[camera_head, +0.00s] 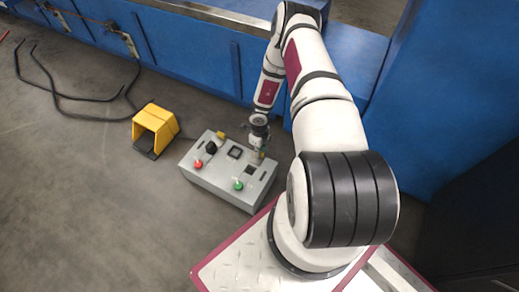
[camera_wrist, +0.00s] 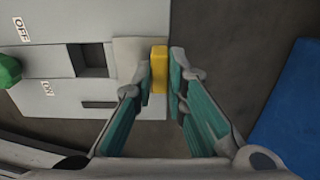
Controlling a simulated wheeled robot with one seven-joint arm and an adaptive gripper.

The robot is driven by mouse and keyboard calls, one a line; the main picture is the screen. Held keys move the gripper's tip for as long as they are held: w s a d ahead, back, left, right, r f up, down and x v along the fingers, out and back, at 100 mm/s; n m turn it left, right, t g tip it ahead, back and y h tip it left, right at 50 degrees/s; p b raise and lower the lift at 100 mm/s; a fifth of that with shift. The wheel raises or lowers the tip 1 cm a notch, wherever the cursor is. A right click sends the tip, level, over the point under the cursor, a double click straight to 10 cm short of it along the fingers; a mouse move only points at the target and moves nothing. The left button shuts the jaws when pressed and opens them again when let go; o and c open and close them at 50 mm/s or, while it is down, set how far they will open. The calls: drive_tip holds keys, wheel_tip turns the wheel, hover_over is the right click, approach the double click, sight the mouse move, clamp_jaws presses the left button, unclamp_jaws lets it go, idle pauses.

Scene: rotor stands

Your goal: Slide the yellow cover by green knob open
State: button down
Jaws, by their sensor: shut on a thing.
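The grey control box (camera_head: 225,171) stands on the floor, with the green knob (camera_head: 238,185) near its front right. In the wrist view the green knob (camera_wrist: 9,70) shows partly, cut by the left edge. The yellow cover (camera_wrist: 159,70) is a small block at the edge of a light grey plate. My gripper (camera_wrist: 161,72) has its two fingertips on either side of the yellow cover and is shut on it. In the head view my gripper (camera_head: 259,148) is at the box's back right corner and mostly hides this cover.
A dark square recess (camera_wrist: 91,60) and a narrow slot (camera_wrist: 99,104) lie between knob and cover. A red knob (camera_head: 198,164), a black knob (camera_head: 211,147) and another yellow piece (camera_head: 221,135) are on the box's left side. A yellow pedal housing (camera_head: 154,124) stands left; blue machinery (camera_head: 200,55) is behind.

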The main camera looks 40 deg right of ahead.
drive_tip(key=c, duration=1.6)
unclamp_jaws()
drive_tip(key=shift+w+d, duration=0.1)
drive_tip(key=shift+d, duration=0.2)
drive_tip(key=shift+a, duration=0.1)
wheel_tip(320, 180, up, 12)
